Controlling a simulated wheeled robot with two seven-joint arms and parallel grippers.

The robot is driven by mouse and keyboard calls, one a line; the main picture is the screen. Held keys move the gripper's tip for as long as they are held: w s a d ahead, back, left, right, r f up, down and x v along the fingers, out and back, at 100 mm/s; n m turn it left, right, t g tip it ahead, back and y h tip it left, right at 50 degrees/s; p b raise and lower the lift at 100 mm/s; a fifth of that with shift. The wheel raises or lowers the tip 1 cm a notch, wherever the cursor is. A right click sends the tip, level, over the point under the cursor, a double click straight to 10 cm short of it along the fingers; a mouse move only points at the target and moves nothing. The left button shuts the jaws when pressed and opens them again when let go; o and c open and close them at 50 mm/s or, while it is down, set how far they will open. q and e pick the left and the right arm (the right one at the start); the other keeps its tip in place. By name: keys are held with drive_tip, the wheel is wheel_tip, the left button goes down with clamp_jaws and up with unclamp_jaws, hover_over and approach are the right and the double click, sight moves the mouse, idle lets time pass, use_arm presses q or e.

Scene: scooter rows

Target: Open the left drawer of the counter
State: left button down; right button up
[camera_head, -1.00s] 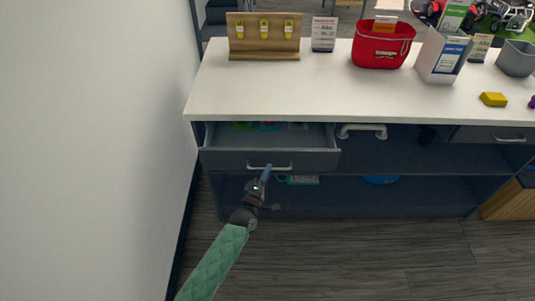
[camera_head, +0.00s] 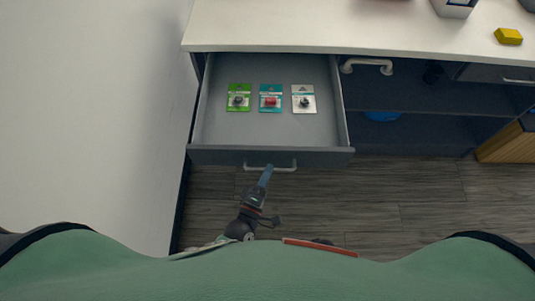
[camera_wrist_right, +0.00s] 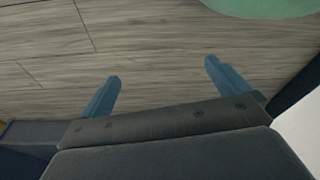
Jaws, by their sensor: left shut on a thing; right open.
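The left drawer (camera_head: 222,156) of the counter (camera_head: 300,30) is pulled well out, showing its grey inside. Its light bar handle (camera_head: 285,168) is on the front panel. My left gripper (camera_head: 265,177) is at the handle's left part, below the front panel, and is shut on the handle. Three small carded packs lie in the drawer: a green one (camera_head: 238,97), a teal one (camera_head: 270,98) and a white one (camera_head: 304,99). My right gripper (camera_wrist_right: 160,85) is open and empty above the wood floor in the right wrist view.
A white wall (camera_head: 90,110) stands close on the left. A second drawer (camera_head: 495,73) at the right is shut. A pale curved handle (camera_head: 367,66) is beside the open drawer. A yellow block (camera_head: 508,37) lies on the countertop. Floor (camera_head: 390,205) in front is clear.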

use_arm(q)
drive_tip(key=shift+s, duration=1.7)
drive_tip(key=c, duration=1.6)
unclamp_jaws()
drive_tip(key=shift+o, duration=0.5)
drive_tip(key=b+v, duration=0.3)
drive_tip(key=v, duration=0.4)
drive_tip(key=shift+s+a, duration=0.15)
drive_tip(key=shift+s, duration=0.2)
use_arm(e)
wheel_tip(320, 180, up, 8)
drive_tip(key=w+a, duration=0.1)
drive_tip(key=a, duration=0.1)
drive_tip(key=shift+w+a+f+g, duration=0.15)
drive_tip(key=shift+w+a+g, duration=0.1)
drive_tip(key=shift+w+g, duration=0.1)
use_arm(q)
drive_tip(key=shift+f, duration=0.1)
